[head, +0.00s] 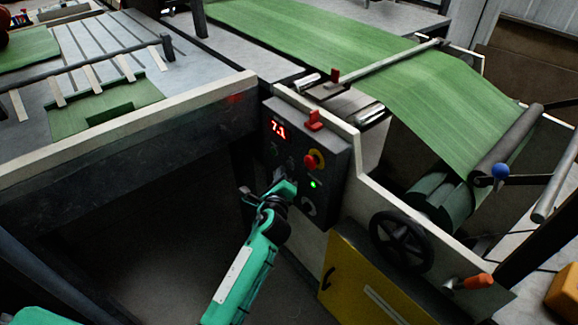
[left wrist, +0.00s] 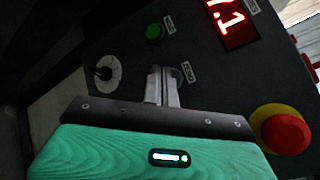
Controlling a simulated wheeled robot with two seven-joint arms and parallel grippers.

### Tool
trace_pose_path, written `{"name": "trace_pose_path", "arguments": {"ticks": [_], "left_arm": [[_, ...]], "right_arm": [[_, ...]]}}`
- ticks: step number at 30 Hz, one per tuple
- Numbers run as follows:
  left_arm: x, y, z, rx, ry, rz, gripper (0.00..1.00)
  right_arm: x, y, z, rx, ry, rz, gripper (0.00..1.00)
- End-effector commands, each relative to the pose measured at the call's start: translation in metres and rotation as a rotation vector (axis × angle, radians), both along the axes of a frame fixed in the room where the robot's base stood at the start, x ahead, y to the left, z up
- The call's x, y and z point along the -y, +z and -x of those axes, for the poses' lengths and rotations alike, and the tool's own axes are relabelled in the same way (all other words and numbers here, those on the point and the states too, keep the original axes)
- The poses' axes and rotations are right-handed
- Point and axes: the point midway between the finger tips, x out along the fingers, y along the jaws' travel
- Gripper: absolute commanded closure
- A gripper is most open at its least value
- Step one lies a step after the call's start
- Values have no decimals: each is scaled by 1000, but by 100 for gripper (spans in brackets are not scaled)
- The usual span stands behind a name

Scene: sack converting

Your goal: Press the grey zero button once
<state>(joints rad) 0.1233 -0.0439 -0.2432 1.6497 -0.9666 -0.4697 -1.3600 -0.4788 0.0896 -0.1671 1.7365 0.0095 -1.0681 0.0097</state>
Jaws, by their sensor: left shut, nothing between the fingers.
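The dark control panel (head: 335,158) is on the machine's front, with a red display (head: 278,129) reading 7.1. My left gripper (head: 288,186) is in front of the panel's lower left; its shut, empty fingers (left wrist: 163,72) point at the panel in the left wrist view. A small label (left wrist: 188,72) sits just right of the fingertips. A rounded grey edge shows beside them, probably the grey zero button, mostly hidden by the fingers. I cannot tell whether they touch it. My right gripper is not in view.
A red emergency knob on yellow (left wrist: 286,132), a green button (left wrist: 154,32) and a round selector (left wrist: 104,73) surround the fingers. A handwheel (head: 402,241), yellow cabinet door (head: 358,285) and green web (head: 420,85) are to the right.

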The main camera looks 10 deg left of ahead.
Motion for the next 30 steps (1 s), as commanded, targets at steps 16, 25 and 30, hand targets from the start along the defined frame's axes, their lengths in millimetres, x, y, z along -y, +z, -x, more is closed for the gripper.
{"name": "trace_pose_path", "arguments": {"ticks": [16, 25, 30], "left_arm": [[2, 0, -3, 0, 0, 0, 100], [5, 0, -7, 0, 0, 1, 100], [5, 0, -7, 0, 0, 1, 100]], "right_arm": [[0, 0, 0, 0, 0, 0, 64], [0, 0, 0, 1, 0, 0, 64], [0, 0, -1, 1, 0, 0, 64]]}}
